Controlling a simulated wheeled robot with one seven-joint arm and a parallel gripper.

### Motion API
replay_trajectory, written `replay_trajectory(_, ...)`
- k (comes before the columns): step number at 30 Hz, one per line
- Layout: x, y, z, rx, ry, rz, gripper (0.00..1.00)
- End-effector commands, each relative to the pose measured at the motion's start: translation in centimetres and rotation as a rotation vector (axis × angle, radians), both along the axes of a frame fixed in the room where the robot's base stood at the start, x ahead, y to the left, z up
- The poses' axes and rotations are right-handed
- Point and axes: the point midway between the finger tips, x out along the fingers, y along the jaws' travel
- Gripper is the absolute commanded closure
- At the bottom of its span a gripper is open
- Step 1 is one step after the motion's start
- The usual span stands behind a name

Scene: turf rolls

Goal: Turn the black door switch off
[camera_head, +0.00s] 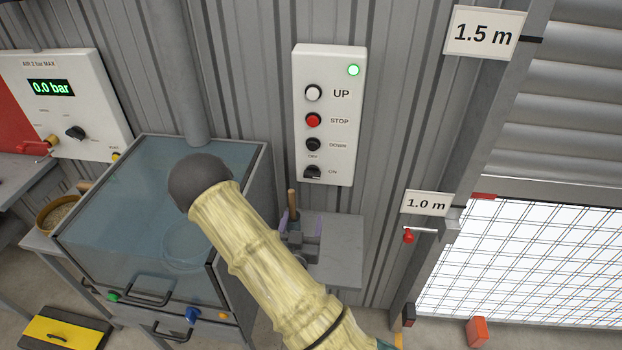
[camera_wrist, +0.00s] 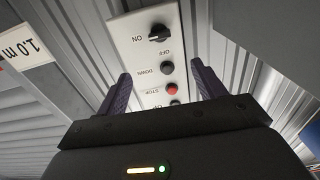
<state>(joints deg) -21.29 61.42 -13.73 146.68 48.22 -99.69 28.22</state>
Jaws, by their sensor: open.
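The white door control panel (camera_head: 328,115) hangs on the corrugated wall. Its black door switch (camera_head: 313,172) is the lowest control, with OFF above it and ON to its right. In the wrist view, the panel is upside down and the black switch (camera_wrist: 159,33) is near the top, its knob lying sideways, roughly in line with ON. My gripper (camera_wrist: 161,68) is open and empty, its two dark fingers apart on either side of the panel in the picture. The gap from fingertips to switch is hard to judge.
Above the switch are black DOWN (camera_head: 313,144), red STOP (camera_head: 313,120) and white UP (camera_head: 313,93) buttons and a lit green lamp (camera_head: 353,70). A glass-topped cabinet (camera_head: 110,215) stands left, a small shelf (camera_head: 342,250) below. A red-tipped lever (camera_head: 408,236) is by the door.

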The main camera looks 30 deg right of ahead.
Motion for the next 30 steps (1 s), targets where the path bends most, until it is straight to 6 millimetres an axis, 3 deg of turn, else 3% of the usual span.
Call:
replay_trajectory(11, 0.9, -0.6, 0.1, 0.005, 0.0, -0.001, 0.31)
replay_trajectory(30, 9.8, -6.6, 0.4, 0.004, 0.0, -0.001, 0.31)
